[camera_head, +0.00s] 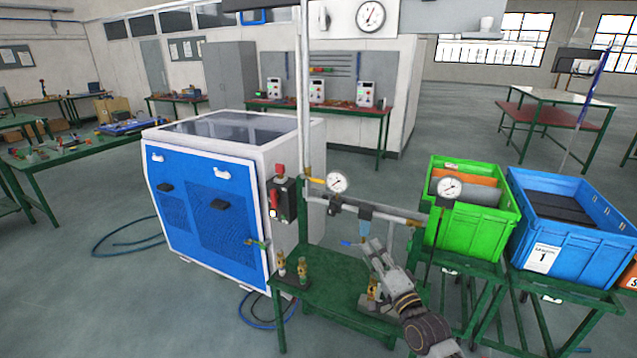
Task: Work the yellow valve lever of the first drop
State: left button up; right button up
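A small yellow valve lever (317,181) sits on the pipework at the foot of the vertical drop pipe (304,90), just left of a round gauge (337,182). My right gripper (373,243) comes up from the lower right, below and to the right of the yellow lever and clear of it. Its fingertips are close below the horizontal pipe, near a blue lever (349,243). They are too small to tell open from shut or whether they touch anything. My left gripper is not in view.
A white and blue machine (213,200) stands left of the pipework. A green bench (325,285) with brass fittings (302,270) lies below. A second gauge (450,188) stands in front of a green crate (470,232), with a blue crate (575,240) further right. Hoses lie on the floor.

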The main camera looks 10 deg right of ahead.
aim_at(314, 180)
jog(key=i+j, duration=0.15)
jog(key=i, duration=0.35)
jog(key=i+j, duration=0.15)
jog(key=i, duration=0.35)
